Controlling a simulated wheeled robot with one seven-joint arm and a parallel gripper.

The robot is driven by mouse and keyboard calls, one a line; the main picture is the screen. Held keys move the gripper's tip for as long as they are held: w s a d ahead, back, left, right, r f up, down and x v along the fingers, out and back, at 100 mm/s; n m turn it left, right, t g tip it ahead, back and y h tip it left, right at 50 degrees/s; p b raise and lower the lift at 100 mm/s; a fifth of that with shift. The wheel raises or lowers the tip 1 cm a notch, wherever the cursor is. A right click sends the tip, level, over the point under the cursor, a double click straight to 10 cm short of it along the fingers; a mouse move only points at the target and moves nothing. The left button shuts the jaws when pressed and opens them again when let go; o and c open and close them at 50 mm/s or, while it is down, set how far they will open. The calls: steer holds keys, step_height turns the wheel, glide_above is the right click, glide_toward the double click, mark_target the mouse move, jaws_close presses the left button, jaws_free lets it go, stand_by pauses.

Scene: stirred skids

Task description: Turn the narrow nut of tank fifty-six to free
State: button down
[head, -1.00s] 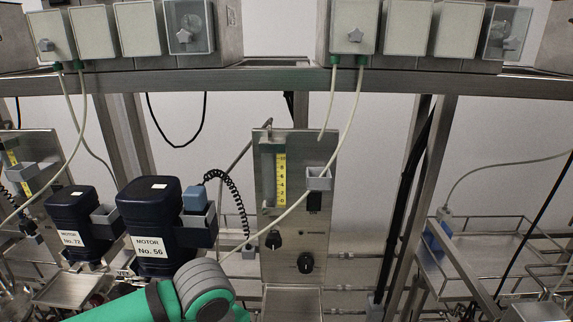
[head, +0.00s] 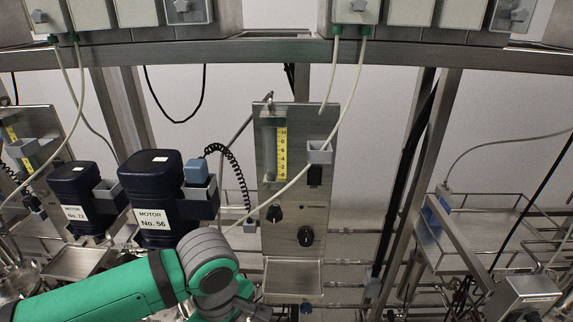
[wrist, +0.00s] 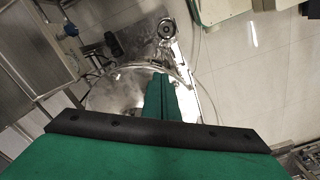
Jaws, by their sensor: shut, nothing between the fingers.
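The dark motor (head: 150,182) labelled "MOTOR No. 56" stands left of centre in the head view, behind my green arm. In the wrist view my gripper (wrist: 161,82) points at a shiny round steel tank top (wrist: 112,92). Its green fingers are together with nothing between them. A ring-shaped fitting (wrist: 167,29) with a dark centre shows beyond the fingertips, apart from them. I cannot tell whether it is the narrow nut. In the head view the tank top and fingertips are hidden or out of frame.
A second motor (head: 80,198), labelled No. 72, stands to the left. A steel panel (head: 295,190) with a yellow scale and black knobs stands behind. A pale cable crosses in front of it. Wire-railed trolleys (head: 490,245) stand at the right.

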step_height(320, 180, up, 5)
stand_by(0.4)
